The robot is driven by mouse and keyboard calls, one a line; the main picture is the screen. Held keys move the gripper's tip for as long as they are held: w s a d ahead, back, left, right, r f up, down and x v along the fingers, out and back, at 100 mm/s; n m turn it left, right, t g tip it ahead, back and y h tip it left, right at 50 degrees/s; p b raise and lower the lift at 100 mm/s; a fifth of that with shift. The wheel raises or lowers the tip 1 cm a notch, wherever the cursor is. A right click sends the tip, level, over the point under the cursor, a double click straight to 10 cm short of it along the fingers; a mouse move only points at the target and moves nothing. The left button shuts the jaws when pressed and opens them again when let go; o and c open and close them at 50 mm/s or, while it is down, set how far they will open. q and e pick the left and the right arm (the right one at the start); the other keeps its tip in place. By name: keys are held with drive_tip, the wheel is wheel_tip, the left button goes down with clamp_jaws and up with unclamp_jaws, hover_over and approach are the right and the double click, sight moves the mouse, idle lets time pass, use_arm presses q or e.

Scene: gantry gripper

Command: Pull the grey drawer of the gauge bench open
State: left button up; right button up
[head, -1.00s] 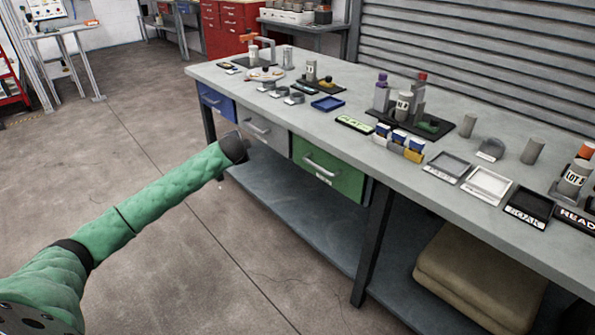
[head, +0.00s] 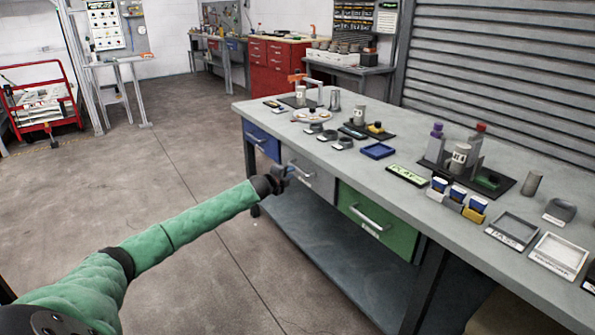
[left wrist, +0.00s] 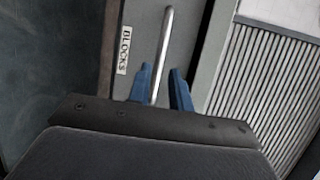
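The gauge bench (head: 400,150) has a grey drawer (head: 318,184) between a blue drawer (head: 262,142) and a green drawer (head: 376,222). The grey drawer front looks level with its neighbours, so it appears closed. My left gripper (head: 284,172) is at the left part of the grey drawer's front and partly hides its handle. In the left wrist view, my left gripper (left wrist: 160,78) is open, with a blue finger on each side of the silver handle bar (left wrist: 165,38). Gaps show beside the bar. A "BLOCKS" label (left wrist: 124,51) is on the drawer front. My right gripper is out of view.
Cups, trays and blocks stand on the bench top above the drawers. A lower shelf (head: 325,245) and a dark bench leg (head: 425,285) lie below. The concrete floor (head: 190,270) in front of the drawers is clear.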

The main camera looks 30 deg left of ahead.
sight(297, 168)
use_arm(q)
drive_tip(key=shift+w+f, duration=0.2)
drive_tip(key=shift+w, duration=0.85)
drive_tip(key=shift+w+f, duration=0.2)
drive_tip(key=shift+w, duration=0.8)
drive_tip(key=shift+w+f, duration=0.2)
drive_tip(key=shift+w, duration=0.85)
clamp_jaws()
